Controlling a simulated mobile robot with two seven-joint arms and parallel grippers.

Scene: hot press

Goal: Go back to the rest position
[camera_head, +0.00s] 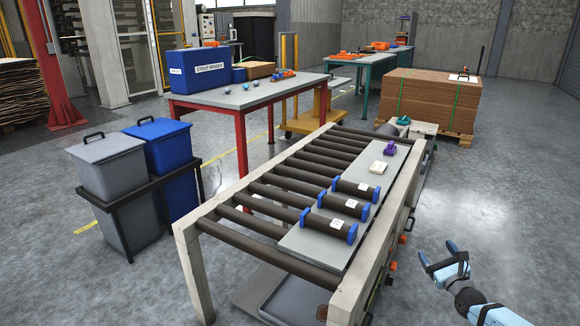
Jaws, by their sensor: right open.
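My right gripper (447,262) is at the lower right, with its light blue arm coming in from the bottom right corner. Its two fingers stand apart with nothing between them. It is over the bare floor, to the right of the roller conveyor (190,250), and touches nothing. My left gripper does not show.
The conveyor carries a grey plate (300,242) with dark cylinders (328,226) with blue ends, a pale block (378,167) and a purple item (390,148). Bins (112,170) stand left, a red-legged table (250,97) behind, stacked cardboard (428,98) back right. The right floor is clear.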

